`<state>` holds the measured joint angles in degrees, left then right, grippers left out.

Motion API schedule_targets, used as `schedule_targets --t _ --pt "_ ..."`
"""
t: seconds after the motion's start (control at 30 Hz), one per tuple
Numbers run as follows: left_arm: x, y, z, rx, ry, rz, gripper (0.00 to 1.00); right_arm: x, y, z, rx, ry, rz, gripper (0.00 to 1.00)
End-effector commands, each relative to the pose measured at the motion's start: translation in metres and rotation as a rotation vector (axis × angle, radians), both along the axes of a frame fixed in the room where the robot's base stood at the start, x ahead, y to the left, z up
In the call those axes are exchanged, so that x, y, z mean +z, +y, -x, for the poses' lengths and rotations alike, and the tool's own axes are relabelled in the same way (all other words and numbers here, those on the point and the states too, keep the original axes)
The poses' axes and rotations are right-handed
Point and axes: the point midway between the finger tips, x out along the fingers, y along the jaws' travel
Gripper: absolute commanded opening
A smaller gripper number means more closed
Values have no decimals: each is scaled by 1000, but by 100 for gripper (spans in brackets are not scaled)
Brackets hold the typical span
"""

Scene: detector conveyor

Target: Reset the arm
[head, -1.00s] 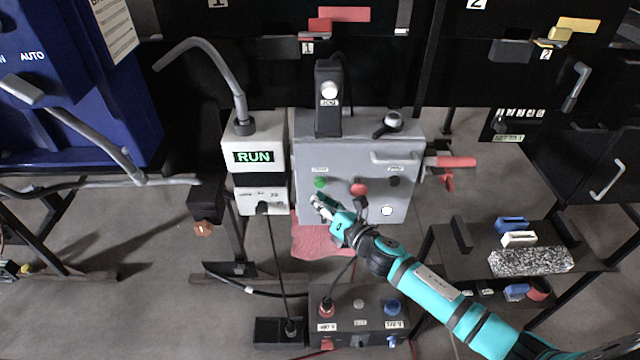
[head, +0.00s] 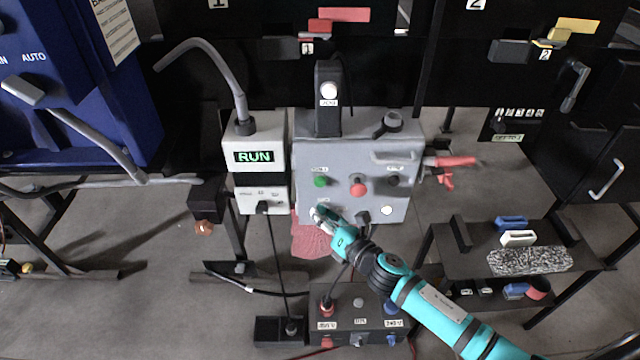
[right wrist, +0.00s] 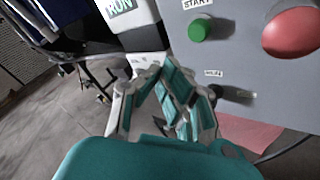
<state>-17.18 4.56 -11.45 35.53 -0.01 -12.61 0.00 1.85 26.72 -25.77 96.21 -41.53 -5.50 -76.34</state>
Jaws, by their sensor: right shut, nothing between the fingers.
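My right arm reaches in from the lower right in the head view. Its right gripper (head: 318,212) is shut and empty in front of the lower left part of the grey control panel (head: 340,154). In the right wrist view its teal-padded fingers (right wrist: 172,95) are closed together, below and left of the green START button (right wrist: 200,27). The green button also shows in the head view (head: 320,181), with a red button (head: 357,186) to its right. The fingers hide part of the panel's lower left corner. My left gripper is not in view.
A white box with a lit RUN display (head: 254,157) stands left of the panel. A dark box with buttons (head: 358,312) and cables lie below. A shelf (head: 470,262) with small blocks is at right. Blue cabinet (head: 120,110) at left. Open floor lies between.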

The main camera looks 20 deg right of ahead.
Motion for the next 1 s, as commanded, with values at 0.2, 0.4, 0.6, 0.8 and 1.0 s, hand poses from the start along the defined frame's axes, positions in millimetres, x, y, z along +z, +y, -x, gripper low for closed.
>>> schedule_targets --t 0.2,0.4,0.6,0.8,1.0 --pt "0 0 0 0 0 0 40 0 0 0 0 0 0 0" --pt "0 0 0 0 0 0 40 -36 -12 4 -56 105 -93 0" --pt "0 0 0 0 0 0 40 -160 -51 41 -303 450 -450 0" --pt "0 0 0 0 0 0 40 -286 -81 125 -657 764 -837 0" --pt "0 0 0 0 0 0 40 -384 -93 243 -1074 976 -1176 0"
